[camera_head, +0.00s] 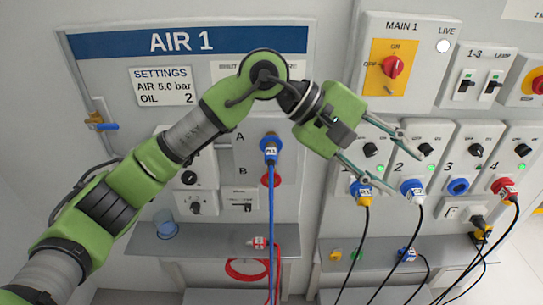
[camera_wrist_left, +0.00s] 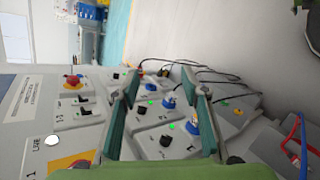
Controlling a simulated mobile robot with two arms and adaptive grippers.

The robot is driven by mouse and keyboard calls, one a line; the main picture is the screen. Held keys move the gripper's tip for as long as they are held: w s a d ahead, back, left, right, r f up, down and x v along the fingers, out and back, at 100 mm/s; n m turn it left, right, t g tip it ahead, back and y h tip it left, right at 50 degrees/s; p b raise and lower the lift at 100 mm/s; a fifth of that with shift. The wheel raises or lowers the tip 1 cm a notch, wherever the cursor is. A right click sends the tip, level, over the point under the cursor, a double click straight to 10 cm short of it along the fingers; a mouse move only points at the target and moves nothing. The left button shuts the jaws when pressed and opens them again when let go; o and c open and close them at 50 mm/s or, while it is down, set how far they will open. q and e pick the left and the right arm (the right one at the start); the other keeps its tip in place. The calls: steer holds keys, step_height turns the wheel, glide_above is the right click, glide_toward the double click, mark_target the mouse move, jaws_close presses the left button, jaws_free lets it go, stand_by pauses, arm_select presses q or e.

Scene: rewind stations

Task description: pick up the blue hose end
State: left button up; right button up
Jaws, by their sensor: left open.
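The blue hose end (camera_head: 270,152) is plugged into the upper port, by the letter A, on the AIR 1 panel. Its blue hose (camera_head: 271,220) hangs straight down, and a blue hose (camera_wrist_left: 303,145) also shows at the right edge of the left wrist view. My left gripper (camera_head: 406,164) is open and empty, to the right of the hose end, with its fingers pointing right over the numbered sockets. In the left wrist view the open fingers (camera_wrist_left: 160,80) frame those sockets. My right gripper is not in view.
A red hose end (camera_head: 258,242) lies on the shelf (camera_head: 205,240) below the panel. Blue plugs (camera_head: 362,190) and a red plug (camera_head: 503,188) with hanging cables fill sockets at the right. A clear blue cup (camera_head: 165,225) stands at the shelf's left.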

arm_select(q)
steer(key=w+a+m+t+y, duration=0.35)
steer(key=w+a+y, duration=0.3)
steer(key=a, duration=0.25)
steer(key=t+y, duration=0.3)
steer(key=y, duration=0.2)
glide_toward(271, 152)
steer(key=shift+w+f+p, duration=0.8)
steer(key=shift+f+p, duration=0.25)
steer(key=shift+w+d+f, duration=0.1)
steer(key=shift+w+f, duration=0.05)
steer(key=shift+f, duration=0.35)
steer(key=shift+f+p, duration=0.25)
steer(key=shift+p, duration=0.15)
steer(key=p+x, duration=0.1)
steer(key=x, duration=0.1)
steer(key=p+x, duration=0.1)
steer(key=x, duration=0.1)
steer(key=shift+a+f, duration=0.2)
steer(key=shift+a, duration=0.05)
steer(key=shift+f, duration=0.2)
jaws_close()
